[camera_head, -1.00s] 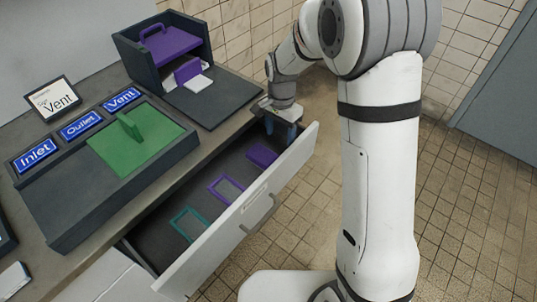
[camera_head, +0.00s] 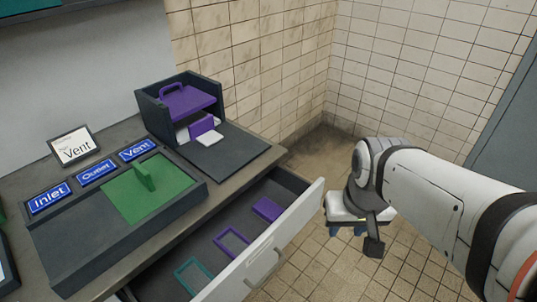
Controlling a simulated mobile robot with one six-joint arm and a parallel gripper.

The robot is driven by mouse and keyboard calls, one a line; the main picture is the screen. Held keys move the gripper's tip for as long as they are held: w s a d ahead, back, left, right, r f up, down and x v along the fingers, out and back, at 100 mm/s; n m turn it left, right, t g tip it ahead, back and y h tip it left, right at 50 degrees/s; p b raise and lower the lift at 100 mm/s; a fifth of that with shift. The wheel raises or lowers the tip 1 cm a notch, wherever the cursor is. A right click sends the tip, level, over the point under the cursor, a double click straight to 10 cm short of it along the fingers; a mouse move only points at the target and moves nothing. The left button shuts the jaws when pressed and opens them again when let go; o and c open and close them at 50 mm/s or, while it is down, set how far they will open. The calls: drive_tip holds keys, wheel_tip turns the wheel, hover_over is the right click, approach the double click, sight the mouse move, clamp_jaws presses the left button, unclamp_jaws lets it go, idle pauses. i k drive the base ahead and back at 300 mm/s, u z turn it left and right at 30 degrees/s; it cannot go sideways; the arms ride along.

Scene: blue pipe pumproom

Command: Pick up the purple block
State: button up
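A solid purple block (camera_head: 267,208) lies in the open drawer (camera_head: 312,207), toward its right end. A purple upright plate (camera_head: 201,125) and a purple handled piece (camera_head: 188,101) are in and at the dark open box on the counter. My gripper (camera_head: 346,231) hangs over the tiled floor, to the right of the drawer and clear of the block.
A purple frame (camera_head: 231,242) and a teal frame (camera_head: 194,277) lie in the drawer. A tray with a green panel (camera_head: 148,188) and Inlet, Outlet and Vent labels stands on the counter (camera_head: 238,176). The floor (camera_head: 318,262) right of the drawer is clear.

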sight(267, 210)
drive_tip(key=u, duration=2.15)
drive_tip(key=k, duration=1)
drive_tip(key=z, duration=1.05)
drive_tip(key=i, duration=1)
drive_tip(key=z, duration=0.05)
